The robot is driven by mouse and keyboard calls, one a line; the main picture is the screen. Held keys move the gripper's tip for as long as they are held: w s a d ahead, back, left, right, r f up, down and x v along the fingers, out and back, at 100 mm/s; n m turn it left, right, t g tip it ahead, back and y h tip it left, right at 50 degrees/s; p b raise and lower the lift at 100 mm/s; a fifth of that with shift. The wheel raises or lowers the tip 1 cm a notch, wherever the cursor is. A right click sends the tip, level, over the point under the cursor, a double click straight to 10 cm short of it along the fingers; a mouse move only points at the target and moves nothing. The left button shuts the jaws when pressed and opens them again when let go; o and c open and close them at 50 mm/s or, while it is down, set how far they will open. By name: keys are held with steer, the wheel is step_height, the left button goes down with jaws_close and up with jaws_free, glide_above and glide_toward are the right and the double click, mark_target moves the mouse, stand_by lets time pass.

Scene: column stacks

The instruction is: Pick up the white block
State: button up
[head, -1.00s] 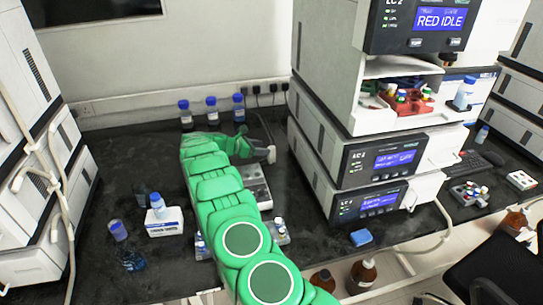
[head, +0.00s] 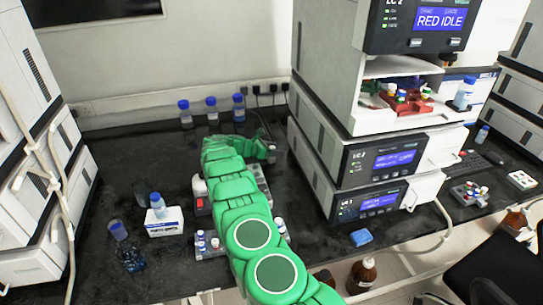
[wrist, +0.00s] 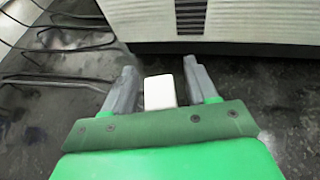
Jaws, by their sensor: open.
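The white block (wrist: 159,92) shows in the wrist view between the two grey fingers of my gripper (wrist: 160,70). The fingers are spread, with a narrow dark gap on each side of the block. Its lower end is hidden behind the green edge of my gripper. In the head view my gripper (head: 269,150) is small and partly hidden at the far end of my green arm, beside the instrument stack. I cannot make out the block there.
A tall instrument stack (head: 352,150) stands right of my arm. Blue-capped bottles (head: 211,110) stand along the back wall. A vial rack (head: 211,245) and a white box (head: 165,222) sit left of my arm. In the wrist view dark cables (wrist: 60,80) lie left and a pale casing (wrist: 225,20) stands ahead.

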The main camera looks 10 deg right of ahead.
steer(key=shift+c, duration=0.3)
steer(key=c, duration=1)
steer(key=shift+o, duration=0.2)
